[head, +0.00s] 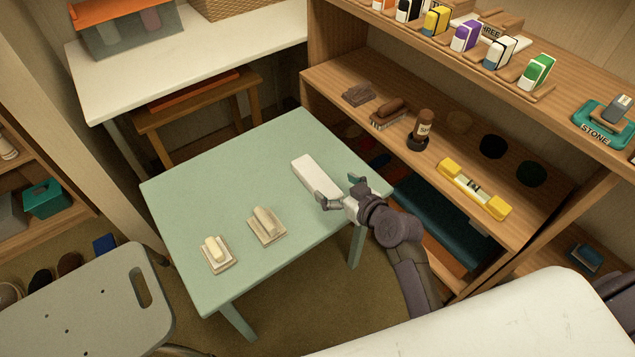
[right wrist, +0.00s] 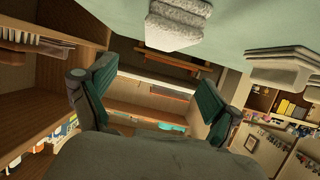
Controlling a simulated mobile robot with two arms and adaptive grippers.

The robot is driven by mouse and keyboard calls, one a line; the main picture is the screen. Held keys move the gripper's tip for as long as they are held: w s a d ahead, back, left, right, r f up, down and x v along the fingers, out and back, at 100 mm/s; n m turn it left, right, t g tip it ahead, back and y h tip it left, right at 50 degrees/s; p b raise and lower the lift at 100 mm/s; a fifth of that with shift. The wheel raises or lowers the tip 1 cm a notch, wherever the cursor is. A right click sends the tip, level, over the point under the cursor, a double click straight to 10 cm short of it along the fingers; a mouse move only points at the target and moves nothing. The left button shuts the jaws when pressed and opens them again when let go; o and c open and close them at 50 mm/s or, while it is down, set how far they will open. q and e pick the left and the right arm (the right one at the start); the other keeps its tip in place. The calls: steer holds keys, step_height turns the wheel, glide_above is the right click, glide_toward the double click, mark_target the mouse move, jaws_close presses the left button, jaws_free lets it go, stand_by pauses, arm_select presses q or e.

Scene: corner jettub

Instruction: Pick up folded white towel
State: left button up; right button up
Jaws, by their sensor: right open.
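The folded white towel (head: 315,176) is a pale, long block lying near the right edge of the green table (head: 200,190). In the right wrist view the towel (right wrist: 178,22) shows as a fluffy folded stack at the top, beyond the fingers. My right gripper (head: 338,191) is open and empty at the towel's near right end, by the table's edge. In the wrist view its two dark green fingers (right wrist: 155,90) are spread wide with nothing between them. I cannot tell whether a finger touches the towel. My left gripper is not in view.
Two small cream items on trays (head: 267,226) (head: 217,254) stand nearer on the table. A wooden shelf (head: 325,75) with a brown bottle (head: 424,124) and a yellow level (head: 473,188) borders the table at the right. A grey chair (head: 90,305) stands front left. The table's left part is clear.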

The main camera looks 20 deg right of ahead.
mark_target(317, 178)
steer(key=x, duration=0.3)
steer(key=shift+w+f, duration=0.1)
steer(key=shift+f, duration=0.1)
steer(key=w+f+b, duration=0.1)
steer(key=w+a+f, duration=0.1)
steer(key=w, duration=0.1)
steer(key=shift+w+a+f+b, duration=0.15)
steer(key=shift+w+f+b, duration=0.1)
steer(key=shift+f+b, duration=0.15)
steer(key=shift+w+a+f, duration=0.1)
steer(key=shift+w+a, duration=0.05)
steer(key=shift+w, duration=0.2)
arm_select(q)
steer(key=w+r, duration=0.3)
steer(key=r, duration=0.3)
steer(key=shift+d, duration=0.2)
arm_select(e)
steer(key=c, duration=1.3)
